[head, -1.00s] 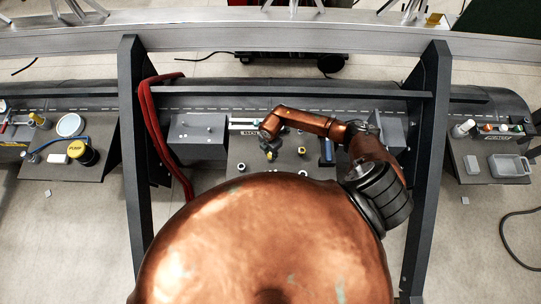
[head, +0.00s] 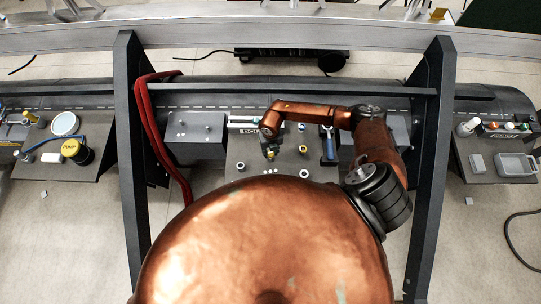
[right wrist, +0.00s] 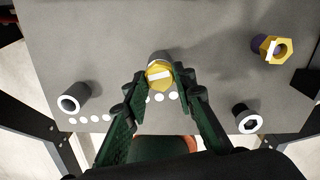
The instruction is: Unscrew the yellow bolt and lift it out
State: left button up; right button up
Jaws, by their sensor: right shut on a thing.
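A yellow hex bolt head with a white bar across it (right wrist: 159,76) sits between the fingertips of my right gripper (right wrist: 160,79) in the right wrist view. The fingers are shut on its sides. A short grey cylinder shows just behind the head; I cannot tell how far the bolt is out of its seat. My left gripper is not in view.
A second yellow hex piece with a hole (right wrist: 277,49) stands to the right. White-rimmed round posts stand at the left (right wrist: 70,103) and right (right wrist: 248,122) of the board. A blue-handled tool (head: 329,147) and grey boxes (head: 196,135) flank the work area.

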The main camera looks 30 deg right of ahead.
jog(key=shift+w, duration=0.1)
jog(key=n+b, duration=0.2)
jog(key=n, duration=0.2)
jog(key=shift+f, duration=0.15)
jog(key=n+b, duration=0.2)
jog(key=n, duration=0.3)
jog(key=shift+b, duration=0.35)
jog(key=n+b, duration=0.1)
jog(key=n, duration=0.1)
jog(key=shift+n, duration=0.3)
jog(key=shift+a+r+n, duration=0.1)
jog(key=shift+r+n, duration=0.15)
jog(key=shift+n, duration=0.05)
jog(key=n+b, duration=0.2)
jog(key=n, duration=0.2)
jog(key=shift+f+b, duration=0.2)
jog(key=shift+b, duration=0.1)
jog(key=o, duration=0.6)
jog(key=shift+r+n, duration=0.1)
jog(key=shift+n, duration=0.4)
jog(key=o, duration=0.4)
jog(key=shift+r, duration=0.1)
jog(key=shift+c, duration=0.2)
